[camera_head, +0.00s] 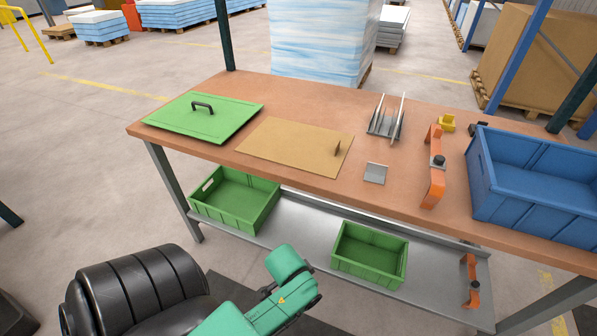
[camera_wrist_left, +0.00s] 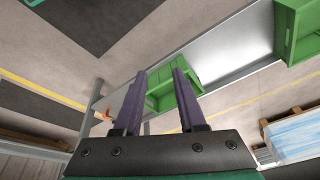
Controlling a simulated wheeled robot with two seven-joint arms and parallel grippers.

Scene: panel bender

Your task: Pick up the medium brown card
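The brown card (camera_head: 290,146) lies flat on the wooden tabletop, left of the middle, in the head view. A small brown upright tab (camera_head: 337,147) stands at its right side. My left gripper (camera_wrist_left: 160,71) shows in the left wrist view, with its two dark fingers apart and nothing between them in grip. Behind the fingers are a green crate and the metal lower shelf, so the gripper is away from the card. The card is not visible in the left wrist view. My right gripper is not in view.
On the tabletop (camera_head: 250,90) are a green lidded panel (camera_head: 205,118), a metal rack (camera_head: 385,120), a small grey plate (camera_head: 375,173), an orange handled tool (camera_head: 434,170) and a blue crate (camera_head: 540,180). Green crates (camera_head: 235,200) stand on the lower shelf (camera_head: 310,235).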

